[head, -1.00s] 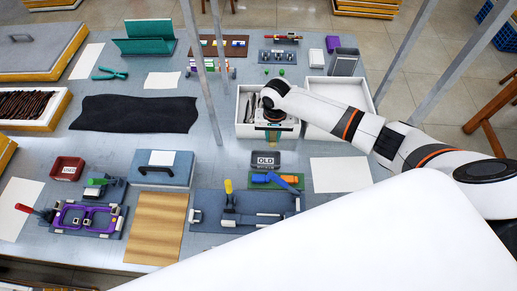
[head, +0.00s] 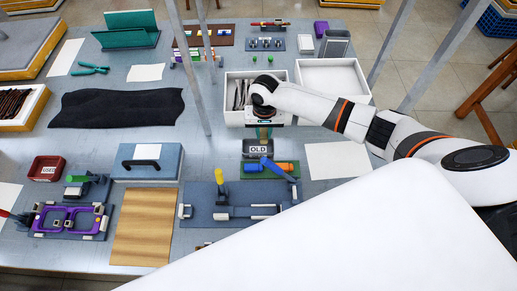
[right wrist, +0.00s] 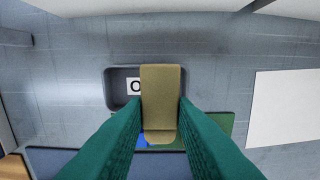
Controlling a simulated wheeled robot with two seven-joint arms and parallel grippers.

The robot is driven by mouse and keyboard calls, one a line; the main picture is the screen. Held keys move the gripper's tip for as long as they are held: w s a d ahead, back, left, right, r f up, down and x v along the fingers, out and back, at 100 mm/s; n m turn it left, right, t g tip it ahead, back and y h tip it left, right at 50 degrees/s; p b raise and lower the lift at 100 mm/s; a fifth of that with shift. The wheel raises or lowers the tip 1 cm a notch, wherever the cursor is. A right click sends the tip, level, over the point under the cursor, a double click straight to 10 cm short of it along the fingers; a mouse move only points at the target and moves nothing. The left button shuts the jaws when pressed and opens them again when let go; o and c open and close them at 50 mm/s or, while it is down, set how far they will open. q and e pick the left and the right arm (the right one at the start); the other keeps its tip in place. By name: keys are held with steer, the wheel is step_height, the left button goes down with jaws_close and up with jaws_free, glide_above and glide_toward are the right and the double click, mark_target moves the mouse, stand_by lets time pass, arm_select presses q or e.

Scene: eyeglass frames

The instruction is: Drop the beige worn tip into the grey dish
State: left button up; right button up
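My right gripper (head: 264,137) hangs just above the back of the grey dish (head: 247,153), which carries a white label reading OLD. In the right wrist view the two teal fingers (right wrist: 160,112) are shut on the beige worn tip (right wrist: 161,95), a flat, rounded, olive-beige strip. The tip stands out above the grey dish (right wrist: 113,97) in that view and hides the dish's middle and part of its label. The tip appears apart from the dish, though the exact height is hard to tell. My left gripper is not in view.
White bins (head: 328,62) stand behind the grey dish. A green holder with a blue clamp (head: 262,167) lies just in front of it. A red dish labelled USED (head: 46,178) sits far left. White paper (head: 338,158) lies flat to the right.

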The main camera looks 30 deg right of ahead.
steer(key=o, duration=0.4)
steer(key=shift+o, duration=0.2)
step_height(320, 180, up, 12)
steer(key=b, duration=0.1)
steer(key=shift+f, duration=0.1)
stand_by(0.5)
